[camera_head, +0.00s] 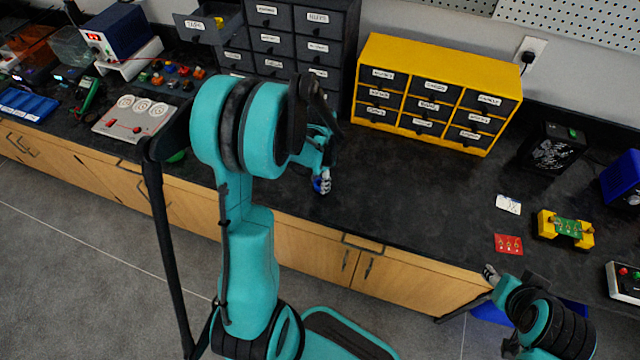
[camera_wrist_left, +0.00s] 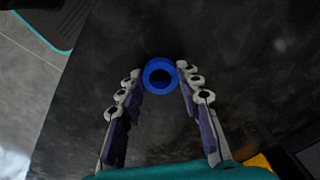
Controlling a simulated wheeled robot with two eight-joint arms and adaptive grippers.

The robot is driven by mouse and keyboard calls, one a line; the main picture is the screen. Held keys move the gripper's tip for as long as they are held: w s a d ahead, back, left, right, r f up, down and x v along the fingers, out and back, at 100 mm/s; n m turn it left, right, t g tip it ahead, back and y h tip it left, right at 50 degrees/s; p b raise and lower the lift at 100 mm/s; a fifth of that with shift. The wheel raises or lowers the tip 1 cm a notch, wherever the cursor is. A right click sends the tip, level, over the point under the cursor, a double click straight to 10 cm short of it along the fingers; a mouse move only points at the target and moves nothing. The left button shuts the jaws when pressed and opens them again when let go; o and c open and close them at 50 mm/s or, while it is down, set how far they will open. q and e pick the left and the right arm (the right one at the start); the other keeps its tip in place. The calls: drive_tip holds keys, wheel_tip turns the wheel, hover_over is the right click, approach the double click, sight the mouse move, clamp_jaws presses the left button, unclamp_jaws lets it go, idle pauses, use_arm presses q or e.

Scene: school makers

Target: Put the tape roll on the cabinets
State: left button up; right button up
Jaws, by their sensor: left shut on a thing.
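A blue tape roll (camera_wrist_left: 148,76) sits between the fingertips of my left gripper (camera_wrist_left: 160,80) in the left wrist view. In the head view the left gripper (camera_head: 322,184) is low over the dark counter near its front edge, and only a bit of the blue roll shows there. The left gripper is shut on the roll. Whether the roll touches the counter I cannot tell. Wooden cabinets (camera_head: 310,246) with a dark countertop (camera_head: 400,200) run along the wall. My right gripper (camera_head: 491,274) is at the counter's front edge at lower right; its fingers are too small to read.
A yellow drawer unit (camera_head: 437,58) and a dark drawer unit (camera_head: 284,42) with an open drawer stand at the back. A white card (camera_head: 508,204), a red card (camera_head: 508,244) and a yellow holder (camera_head: 566,229) lie at right. The counter's middle is clear.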

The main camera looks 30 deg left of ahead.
use_arm(q)
drive_tip(key=shift+f, duration=0.35)
drive_tip(key=shift+f, duration=0.15)
drive_tip(key=o, duration=0.9)
drive_tip(key=shift+o, duration=0.2)
